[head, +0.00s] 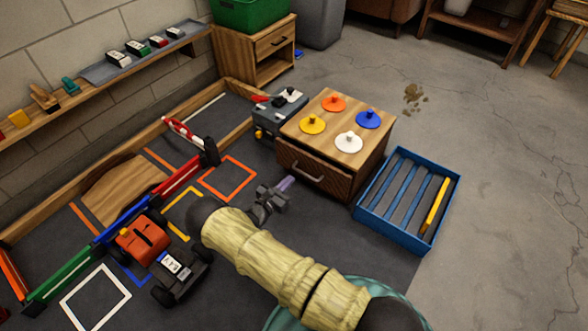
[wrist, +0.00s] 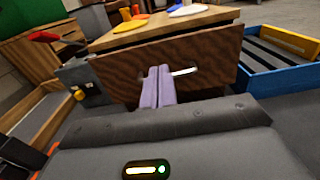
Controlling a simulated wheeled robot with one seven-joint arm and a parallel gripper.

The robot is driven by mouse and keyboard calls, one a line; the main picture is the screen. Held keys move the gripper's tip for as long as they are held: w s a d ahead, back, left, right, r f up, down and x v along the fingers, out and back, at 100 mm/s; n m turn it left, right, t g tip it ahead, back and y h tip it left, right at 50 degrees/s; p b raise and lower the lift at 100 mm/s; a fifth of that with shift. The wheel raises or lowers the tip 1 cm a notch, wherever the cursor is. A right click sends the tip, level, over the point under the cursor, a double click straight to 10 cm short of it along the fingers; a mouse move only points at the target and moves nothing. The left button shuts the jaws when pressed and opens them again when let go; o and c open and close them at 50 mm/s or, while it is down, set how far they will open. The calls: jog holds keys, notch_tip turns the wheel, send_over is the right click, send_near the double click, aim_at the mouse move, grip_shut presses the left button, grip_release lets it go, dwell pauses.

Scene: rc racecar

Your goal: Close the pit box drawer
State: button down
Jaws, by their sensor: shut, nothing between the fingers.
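The pit box (head: 365,159) is a wooden box with four coloured knobbed discs on top. Its drawer front (head: 312,173) faces my gripper, and a dark gap along its top edge shows it standing slightly out from the box. The drawer front (wrist: 115,77) also fills the upper middle of the wrist view, with a pale handle (wrist: 184,71) partly hidden by my fingers. My gripper (head: 287,183) is shut and empty, its purple fingers pointing at the drawer front. In the wrist view the fingertips (wrist: 158,70) overlap the front near the handle; I cannot tell whether they touch.
A blue tray (head: 391,228) with slats and a yellow bar lies right of the pit box. A grey toolbox (head: 278,119) stands at its left. An orange and black racecar (head: 142,240) and coloured barriers lie left of my arm. Open concrete floor extends to the right.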

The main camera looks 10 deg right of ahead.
jog(key=p+v, duration=0.1)
jog(key=v, duration=0.3)
jog(key=shift+a, duration=0.25)
jog(key=c, duration=1.7)
grip_release()
jog(key=shift+w+d, duration=0.1)
jog(key=shift+d, duration=0.1)
jog(key=shift+o, duration=1.1)
jog(key=d+m+g, duration=0.3)
jog(key=m+g, duration=0.1)
jog(key=g, duration=0.1)
jog(key=d+m+g, duration=0.2)
jog(key=g, duration=0.1)
jog(key=shift+s+d+f+m, duration=0.1)
jog(key=shift+s+d+m, duration=0.3)
jog(key=w+d+r+m+g+y, duration=0.1)
jog(key=w+r+m+y, duration=0.3)
jog(key=r, duration=0.3)
jog(key=w+d+r+m+g+y+p, duration=0.1)
jog(key=w+r+m+g+y, duration=0.1)
jog(key=w+r+m+y, duration=0.2)
notch_tip(320, 180, up, 3)
jog(key=m+y, duration=0.3)
jog(key=shift+r+y, duration=0.2)
jog(key=shift+y, duration=0.1)
jog(key=shift+d+f, duration=0.1)
jog(key=shift+d, duration=0.05)
